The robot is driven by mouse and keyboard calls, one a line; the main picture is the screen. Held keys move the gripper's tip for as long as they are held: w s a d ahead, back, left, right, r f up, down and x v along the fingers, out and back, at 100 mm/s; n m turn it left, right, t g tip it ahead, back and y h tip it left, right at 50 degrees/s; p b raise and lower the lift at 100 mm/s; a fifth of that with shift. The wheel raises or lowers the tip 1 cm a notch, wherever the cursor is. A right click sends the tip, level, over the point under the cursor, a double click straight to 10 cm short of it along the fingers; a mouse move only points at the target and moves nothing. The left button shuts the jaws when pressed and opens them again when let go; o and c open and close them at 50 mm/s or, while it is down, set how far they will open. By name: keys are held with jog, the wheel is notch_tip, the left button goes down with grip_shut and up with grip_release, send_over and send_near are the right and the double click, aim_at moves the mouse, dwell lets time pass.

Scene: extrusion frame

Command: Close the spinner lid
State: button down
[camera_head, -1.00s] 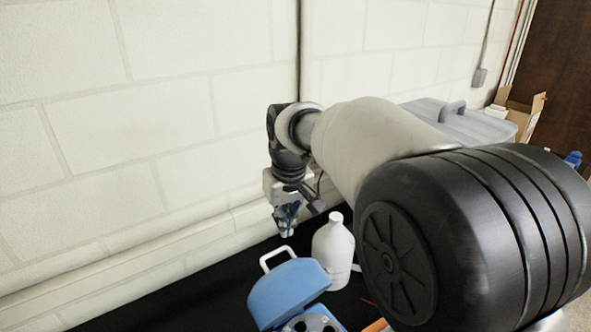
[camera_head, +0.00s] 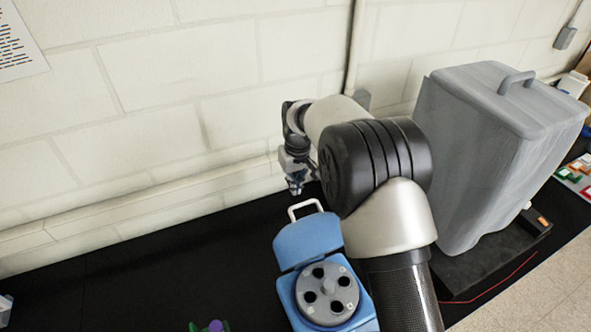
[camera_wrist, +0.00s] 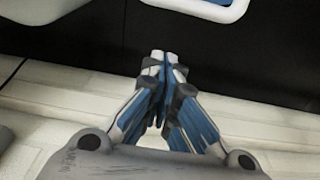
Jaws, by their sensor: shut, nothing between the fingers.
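The spinner is a blue box with a grey round rotor (camera_head: 328,293) that has several dark holes. Its blue lid (camera_head: 307,239) stands raised at the back, with a white loop handle (camera_head: 305,209) on top. The lid's edge and part of the handle also show at the top of the wrist view (camera_wrist: 222,10). My gripper (camera_head: 296,189) is behind the lid, near the wall, pointing down. In the wrist view its fingertips (camera_wrist: 163,58) are together with nothing between them, apart from the handle.
A large grey container (camera_head: 470,150) with a handle stands on the right. The black table (camera_head: 150,255) is mostly clear on the left, with small green and purple items (camera_head: 212,326) at the front. The white block wall (camera_head: 160,110) is close behind my gripper.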

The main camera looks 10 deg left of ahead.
jog(key=s+d, duration=0.1)
jog(key=s+d+r, duration=0.1)
jog(key=s, duration=0.1)
jog(key=shift+d, duration=0.15)
jog(key=shift+s+d+b, duration=0.1)
jog(key=shift+s+b, duration=0.05)
jog(key=shift+b, duration=0.15)
